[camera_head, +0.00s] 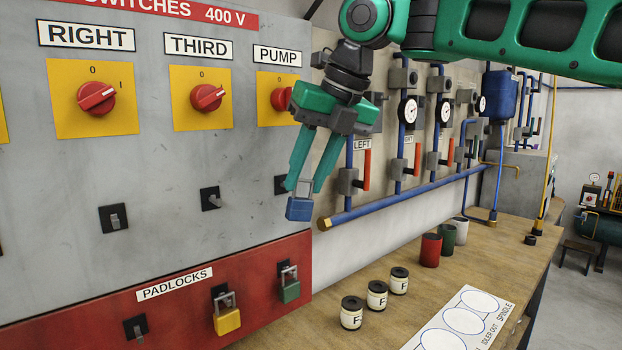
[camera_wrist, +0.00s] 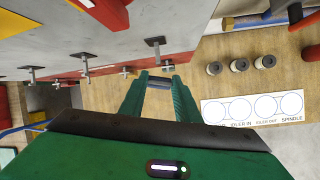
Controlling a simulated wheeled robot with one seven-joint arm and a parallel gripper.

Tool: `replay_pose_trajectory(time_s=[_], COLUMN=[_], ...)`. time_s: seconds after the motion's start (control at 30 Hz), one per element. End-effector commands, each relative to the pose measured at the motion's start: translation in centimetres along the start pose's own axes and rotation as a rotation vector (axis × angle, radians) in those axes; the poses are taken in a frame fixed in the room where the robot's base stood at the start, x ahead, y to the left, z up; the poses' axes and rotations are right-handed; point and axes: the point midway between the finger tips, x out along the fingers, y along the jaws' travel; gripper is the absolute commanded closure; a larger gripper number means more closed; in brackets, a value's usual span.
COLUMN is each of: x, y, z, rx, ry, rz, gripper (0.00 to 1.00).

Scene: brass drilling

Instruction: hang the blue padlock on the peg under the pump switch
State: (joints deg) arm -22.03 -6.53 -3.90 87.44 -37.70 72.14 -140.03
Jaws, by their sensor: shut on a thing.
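My gripper (camera_head: 302,186) is shut on the blue padlock (camera_head: 299,209), which hangs below the fingertips with its grey shackle up. The padlock also shows between the fingers in the wrist view (camera_wrist: 159,83). The pump switch (camera_head: 281,98) is a red knob on a yellow plate under the PUMP label, partly behind my gripper. The peg under the pump switch (camera_head: 280,184) shows as a dark plate just left of my fingers, its front partly hidden. The padlock is apart from this peg, in front of it and slightly lower in the head view.
The red PADLOCKS board (camera_head: 180,312) below holds a yellow padlock (camera_head: 227,319), a green padlock (camera_head: 289,290) and an empty peg (camera_head: 136,328). Pegs under the THIRD (camera_head: 211,198) and RIGHT (camera_head: 114,219) switches are bare. Blue pipes (camera_head: 410,196) and the bench (camera_head: 385,250) with jars lie to the right.

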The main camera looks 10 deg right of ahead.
Motion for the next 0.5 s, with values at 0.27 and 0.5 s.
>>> replay_pose_trajectory(time_s=[0.27,0.5], x=[0.7,1.3], y=[0.3,0.6], z=[1.3,2.3], rx=[0.000,-0.001], ry=[0.000,0.000], rz=[0.000,0.001], gripper=[1.00,1.00])
